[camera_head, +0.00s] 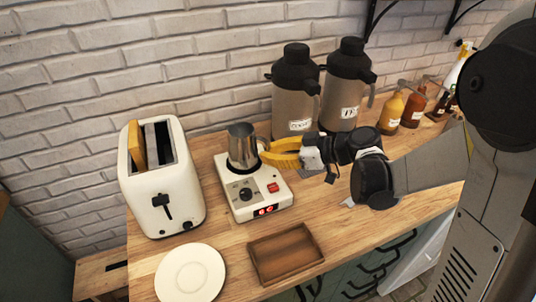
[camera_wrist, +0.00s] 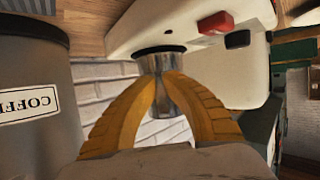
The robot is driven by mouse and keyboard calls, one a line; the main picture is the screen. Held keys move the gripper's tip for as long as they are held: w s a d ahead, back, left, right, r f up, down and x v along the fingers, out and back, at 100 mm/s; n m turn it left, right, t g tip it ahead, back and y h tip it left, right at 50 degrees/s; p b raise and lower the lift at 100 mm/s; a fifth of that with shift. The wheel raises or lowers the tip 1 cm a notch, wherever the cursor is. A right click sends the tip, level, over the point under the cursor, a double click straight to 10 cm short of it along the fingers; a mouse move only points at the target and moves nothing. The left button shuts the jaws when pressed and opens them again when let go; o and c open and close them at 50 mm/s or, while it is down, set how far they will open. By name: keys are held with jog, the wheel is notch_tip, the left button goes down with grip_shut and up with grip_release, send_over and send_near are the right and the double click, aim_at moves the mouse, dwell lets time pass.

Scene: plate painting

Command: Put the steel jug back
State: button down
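The steel jug (camera_head: 241,146) is upright at the hotplate of the white heater (camera_head: 246,206). I cannot tell whether its base rests on the plate or sits just above it. The jug's handle points right, toward my gripper (camera_head: 270,156). In the wrist view, my gripper's yellow fingers (camera_wrist: 162,82) curve inward and close at the jug's handle side. The steel jug (camera_wrist: 160,64) shows behind the fingertips, against the heater's dark plate (camera_wrist: 161,49). The fingers hide the handle and part of the jug's body.
A white toaster (camera_head: 162,190) stands left of the heater. A white plate (camera_head: 190,273) and a wooden tray (camera_head: 285,255) lie in front. Two large flasks (camera_head: 295,100) (camera_head: 342,95) stand behind my gripper. Several bottles (camera_head: 391,112) stand farther right. A brick wall is behind.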

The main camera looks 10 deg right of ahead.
jog(key=shift+f, duration=0.1)
jog(key=c, duration=1.6)
grip_release()
jog(key=shift+r, duration=0.25)
jog(key=p+v, duration=0.4)
jog(key=v, duration=0.8)
jog(key=s+d+m+h, duration=0.2)
jog(key=s+m+h, duration=0.9)
jog(key=s, duration=0.3)
jog(key=shift+s+d+r+m+h, duration=0.3)
jog(key=shift+r+m, duration=0.2)
jog(key=shift+m, duration=0.3)
